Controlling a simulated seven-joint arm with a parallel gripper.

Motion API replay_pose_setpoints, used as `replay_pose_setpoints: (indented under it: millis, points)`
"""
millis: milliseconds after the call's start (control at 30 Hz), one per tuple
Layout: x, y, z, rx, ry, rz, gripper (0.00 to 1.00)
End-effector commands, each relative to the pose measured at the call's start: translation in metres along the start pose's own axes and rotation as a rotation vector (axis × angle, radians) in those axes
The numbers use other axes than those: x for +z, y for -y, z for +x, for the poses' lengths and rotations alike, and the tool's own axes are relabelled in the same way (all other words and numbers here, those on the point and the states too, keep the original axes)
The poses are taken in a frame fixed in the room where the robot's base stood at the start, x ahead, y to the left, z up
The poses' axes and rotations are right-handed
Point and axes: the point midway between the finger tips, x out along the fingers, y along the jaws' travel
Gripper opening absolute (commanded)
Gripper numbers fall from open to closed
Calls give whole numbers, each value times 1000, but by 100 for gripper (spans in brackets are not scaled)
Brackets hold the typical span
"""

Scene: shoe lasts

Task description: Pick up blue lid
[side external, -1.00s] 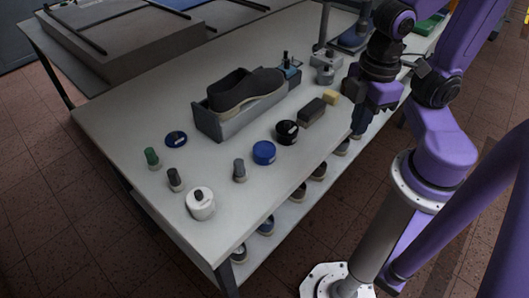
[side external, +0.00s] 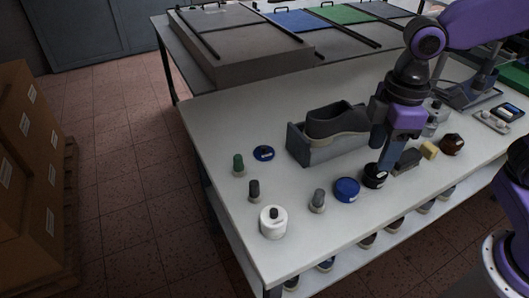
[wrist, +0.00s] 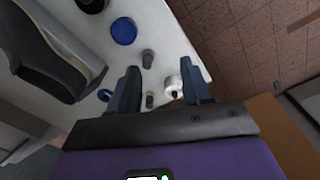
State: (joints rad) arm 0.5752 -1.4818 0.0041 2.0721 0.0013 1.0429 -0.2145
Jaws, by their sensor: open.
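A flat blue disc with a dark centre, the likely blue lid (side external: 264,153), lies on the white table left of the shoe. It also shows in the wrist view (wrist: 104,95), just left of one finger. A thicker round blue tin (side external: 347,189) sits nearer the front edge and shows in the wrist view (wrist: 124,31). I cannot be sure which is meant. My gripper (side external: 386,167) is open and points down near the black tin (side external: 375,176), to the right of both blue things.

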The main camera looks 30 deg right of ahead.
Motion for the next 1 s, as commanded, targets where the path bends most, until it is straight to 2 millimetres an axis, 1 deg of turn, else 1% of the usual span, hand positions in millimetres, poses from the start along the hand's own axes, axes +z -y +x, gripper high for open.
replay_pose_setpoints:
  millis: [33, 200, 267, 400, 500, 600, 800, 900, 1000]
  points:
    - [-19, -11, -1, 0, 3, -1, 48]
    - [-70, -48, -5, 0, 7, -10, 48]
    - [-87, -61, -5, 1, 8, -15, 48]
    - [-122, -94, -4, 0, 12, -21, 48]
    - [-144, -118, -1, -1, 14, -28, 48]
    - [-163, -142, 3, -1, 17, -33, 48]
    - [-191, -189, 16, -3, 20, -44, 48]
    - [-199, -210, 22, -4, 21, -49, 48]
    - [-203, -227, 29, -5, 22, -52, 48]
